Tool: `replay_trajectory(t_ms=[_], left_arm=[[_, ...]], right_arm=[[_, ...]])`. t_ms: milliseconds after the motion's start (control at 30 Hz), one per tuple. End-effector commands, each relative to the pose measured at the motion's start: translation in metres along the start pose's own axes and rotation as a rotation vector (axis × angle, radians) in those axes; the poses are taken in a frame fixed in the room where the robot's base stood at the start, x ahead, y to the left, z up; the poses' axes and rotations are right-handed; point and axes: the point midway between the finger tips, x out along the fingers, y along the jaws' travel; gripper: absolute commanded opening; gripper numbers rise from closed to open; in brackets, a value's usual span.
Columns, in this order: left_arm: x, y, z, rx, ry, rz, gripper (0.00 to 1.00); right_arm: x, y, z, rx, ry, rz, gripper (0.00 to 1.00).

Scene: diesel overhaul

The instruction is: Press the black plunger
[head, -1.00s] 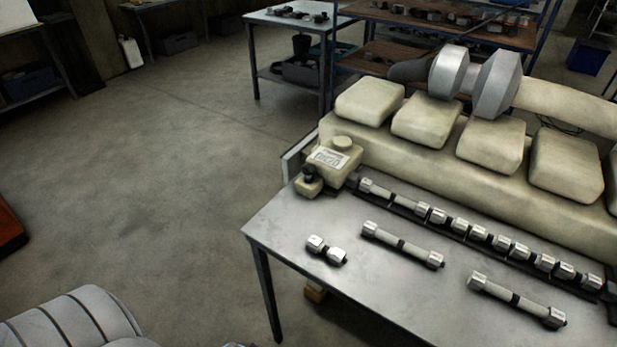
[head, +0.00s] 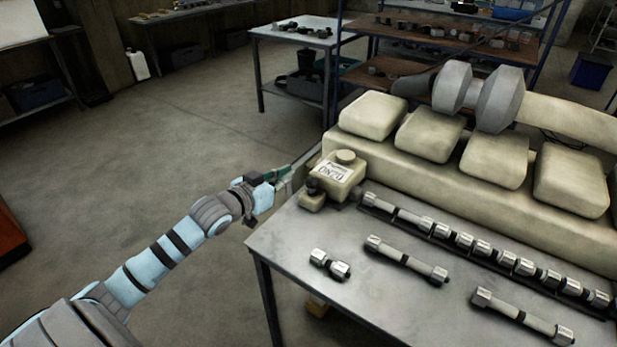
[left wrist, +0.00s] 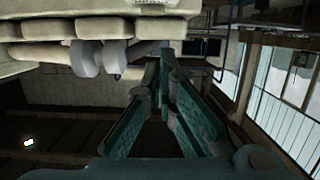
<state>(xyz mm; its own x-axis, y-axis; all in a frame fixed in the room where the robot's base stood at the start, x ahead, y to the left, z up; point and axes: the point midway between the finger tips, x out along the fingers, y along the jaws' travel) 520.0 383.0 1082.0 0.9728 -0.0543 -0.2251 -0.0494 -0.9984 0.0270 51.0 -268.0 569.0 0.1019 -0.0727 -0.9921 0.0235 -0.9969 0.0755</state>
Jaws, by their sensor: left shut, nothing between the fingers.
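The black plunger (head: 313,186) stands on a small cream block beside the cream pump box (head: 335,177), which carries a white label, at the far left corner of the metal table. My left gripper (head: 287,171) is shut and empty, with green fingers, just left of the plunger and apart from it in the picture. In the left wrist view the gripper's green fingers (left wrist: 165,65) come together near the middle. I cannot make out the plunger in that view. My right gripper is not in view.
The metal table (head: 380,300) holds several bolt-like parts in front of a cream engine block (head: 560,235) with several rounded covers. A grey hexagonal part (head: 500,98) lies on top of the engine. Floor to the left is clear.

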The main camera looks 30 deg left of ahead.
Motion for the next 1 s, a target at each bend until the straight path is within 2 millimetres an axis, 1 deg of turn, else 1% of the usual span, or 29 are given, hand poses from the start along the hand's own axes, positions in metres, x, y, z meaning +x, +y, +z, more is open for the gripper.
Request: replay_trajectory(t_ms=[200,333,467,800,833,900,1000], left_arm=[[0.001,0.0,0.001,0.001,-0.002,0.0,0.0],[0.009,0.0,0.002,-0.003,0.0,-0.003,0.0],[0.031,0.001,0.003,-0.005,0.001,-0.001,0.0],[0.104,0.002,0.004,-0.005,-0.002,0.002,0.0],[0.104,0.002,0.013,-0.002,-0.007,0.001,0.0],[0.106,0.001,0.024,-0.001,-0.007,0.001,0.0],[0.108,0.002,0.036,0.0,-0.006,0.001,0.0]], right_arm=[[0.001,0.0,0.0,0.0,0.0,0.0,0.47],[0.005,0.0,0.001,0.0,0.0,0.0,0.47],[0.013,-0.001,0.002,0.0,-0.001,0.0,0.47],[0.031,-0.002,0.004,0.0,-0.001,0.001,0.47],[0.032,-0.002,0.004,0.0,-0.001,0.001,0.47],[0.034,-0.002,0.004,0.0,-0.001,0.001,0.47],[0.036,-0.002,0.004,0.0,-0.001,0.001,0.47]])
